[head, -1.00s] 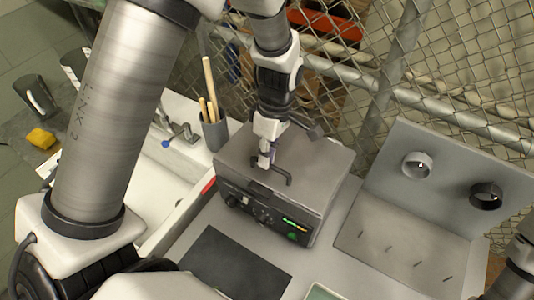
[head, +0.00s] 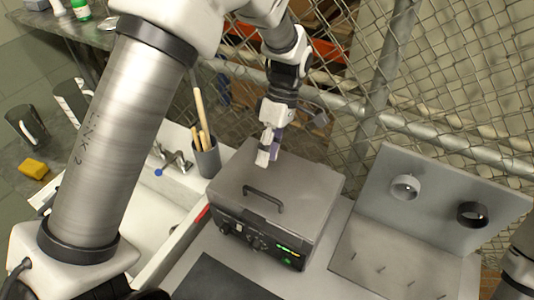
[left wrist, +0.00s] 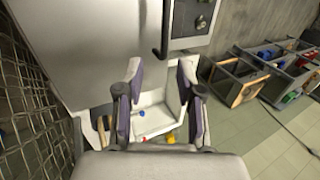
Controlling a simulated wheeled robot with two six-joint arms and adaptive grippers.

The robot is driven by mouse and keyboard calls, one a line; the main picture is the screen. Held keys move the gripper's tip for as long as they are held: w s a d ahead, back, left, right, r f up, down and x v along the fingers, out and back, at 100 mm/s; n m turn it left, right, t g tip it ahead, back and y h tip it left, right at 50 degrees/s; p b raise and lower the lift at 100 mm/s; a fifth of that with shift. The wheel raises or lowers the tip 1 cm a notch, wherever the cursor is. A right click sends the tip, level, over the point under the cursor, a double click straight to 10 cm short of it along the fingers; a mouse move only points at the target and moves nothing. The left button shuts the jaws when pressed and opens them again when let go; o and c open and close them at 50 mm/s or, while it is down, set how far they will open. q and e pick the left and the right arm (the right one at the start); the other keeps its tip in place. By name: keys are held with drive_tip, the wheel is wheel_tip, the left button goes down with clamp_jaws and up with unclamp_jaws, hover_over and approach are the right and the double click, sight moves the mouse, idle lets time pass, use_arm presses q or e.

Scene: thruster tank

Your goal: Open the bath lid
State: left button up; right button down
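The bath (head: 255,235) is a grey box with dials and a lit green display on its front. Its flat grey lid (head: 305,185) lies shut on top. A dark bar handle (head: 263,199) stands on the lid near its front edge; it also shows in the left wrist view (left wrist: 165,30). My left gripper (head: 268,156) is over the back part of the lid, behind the handle and apart from it. In the left wrist view its two fingers (left wrist: 160,72) are spread with nothing between them. My right gripper is out of view.
A grey cup with wooden sticks (head: 206,158) and a sink with a tap (head: 172,162) are left of the bath. A panel with two rings (head: 420,190) stands at right. A wire fence (head: 440,70) rises behind. A dark mat (head: 225,280) lies in front.

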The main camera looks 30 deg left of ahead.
use_arm(q)
drive_tip(key=v, duration=1.2)
